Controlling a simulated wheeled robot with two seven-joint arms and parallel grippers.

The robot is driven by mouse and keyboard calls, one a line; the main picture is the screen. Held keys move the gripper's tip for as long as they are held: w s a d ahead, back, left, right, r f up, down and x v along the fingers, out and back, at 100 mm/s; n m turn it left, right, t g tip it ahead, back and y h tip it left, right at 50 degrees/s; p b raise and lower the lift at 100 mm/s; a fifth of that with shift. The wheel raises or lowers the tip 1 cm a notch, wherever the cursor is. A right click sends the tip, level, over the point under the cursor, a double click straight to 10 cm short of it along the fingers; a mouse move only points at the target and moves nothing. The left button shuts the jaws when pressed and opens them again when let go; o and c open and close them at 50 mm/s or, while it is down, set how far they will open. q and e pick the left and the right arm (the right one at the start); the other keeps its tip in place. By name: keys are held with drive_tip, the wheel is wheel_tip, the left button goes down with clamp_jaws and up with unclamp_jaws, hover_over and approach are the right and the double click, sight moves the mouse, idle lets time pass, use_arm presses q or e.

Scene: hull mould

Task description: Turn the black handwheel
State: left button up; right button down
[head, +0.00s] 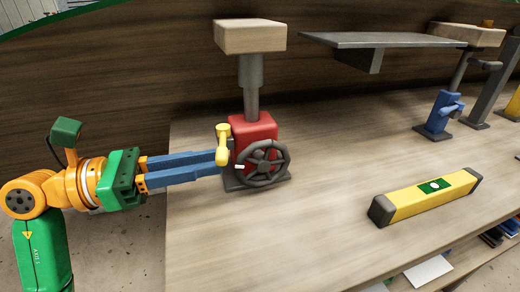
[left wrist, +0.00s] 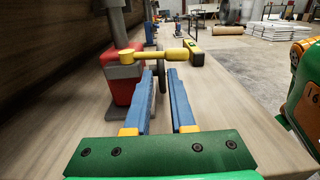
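The black handwheel (head: 262,163) is on the front of a red jack (head: 254,131). It has a rim, spokes and a small white mark on its left side. In the left wrist view the wheel (left wrist: 162,84) shows nearly edge-on, just beyond my fingertips. My left gripper (head: 222,162) comes in from the left, its blue fingers pointing at the wheel. In the left wrist view the fingers (left wrist: 163,72) are apart, with nothing visible held between them. A yellow lever (head: 222,144) on the jack's left side crosses close to the fingertips. My right gripper is not in view.
The jack carries a wooden block (head: 250,36) on its post. A yellow level (head: 426,196) lies to the right on the wooden bench (head: 300,240). A grey plate (head: 380,40) and a blue fixture (head: 438,116) stand farther back. The bench before the wheel is clear.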

sight(243, 157)
use_arm(q)
drive_tip(key=x, duration=0.9)
clamp_jaws()
